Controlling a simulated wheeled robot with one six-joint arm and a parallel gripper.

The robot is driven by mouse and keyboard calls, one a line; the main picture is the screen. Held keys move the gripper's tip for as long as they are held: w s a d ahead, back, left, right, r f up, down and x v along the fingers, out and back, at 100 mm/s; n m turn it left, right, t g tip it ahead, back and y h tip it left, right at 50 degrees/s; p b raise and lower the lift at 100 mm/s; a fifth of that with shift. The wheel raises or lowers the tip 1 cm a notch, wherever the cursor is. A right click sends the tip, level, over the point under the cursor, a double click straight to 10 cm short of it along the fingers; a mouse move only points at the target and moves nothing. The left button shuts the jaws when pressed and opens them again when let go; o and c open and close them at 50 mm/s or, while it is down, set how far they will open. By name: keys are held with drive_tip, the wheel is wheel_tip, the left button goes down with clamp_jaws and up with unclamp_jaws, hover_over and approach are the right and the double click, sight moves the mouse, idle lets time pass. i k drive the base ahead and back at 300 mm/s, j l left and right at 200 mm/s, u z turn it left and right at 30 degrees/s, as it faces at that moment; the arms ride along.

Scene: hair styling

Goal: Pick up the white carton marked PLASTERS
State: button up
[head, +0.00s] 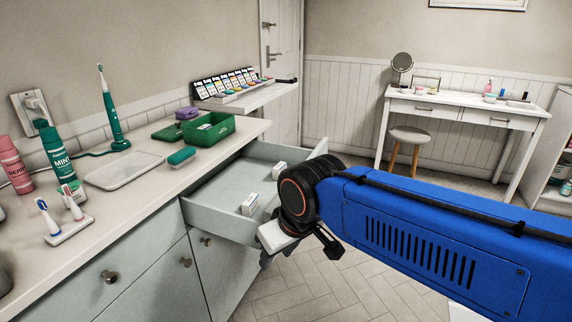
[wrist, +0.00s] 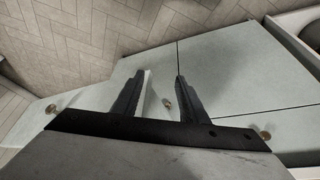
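Two small white cartons lie in the open drawer (head: 215,192) in the head view: one toward the back (head: 279,171), one near the front (head: 250,204). Their print is too small to read, so I cannot tell which is marked PLASTERS. My gripper (wrist: 164,74) is open in the wrist view, with a clear gap between its fingers and the cabinet front behind. A pale strip shows along the left finger; I cannot tell what it is. In the head view the gripper is mostly hidden behind my wrist, in front of the drawer. No carton is recognisable in the wrist view.
The counter (head: 150,190) carries a green box (head: 209,129), a green brush (head: 181,156), a white tray (head: 124,171), a toothbrush stand (head: 69,229) and bottles. Cabinet knobs (head: 110,276) stick out below. A dressing table (head: 465,104) and stool (head: 409,136) stand farther back. Tiled floor is open between.

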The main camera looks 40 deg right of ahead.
sight(278, 168)
drive_tip(key=z, duration=0.7)
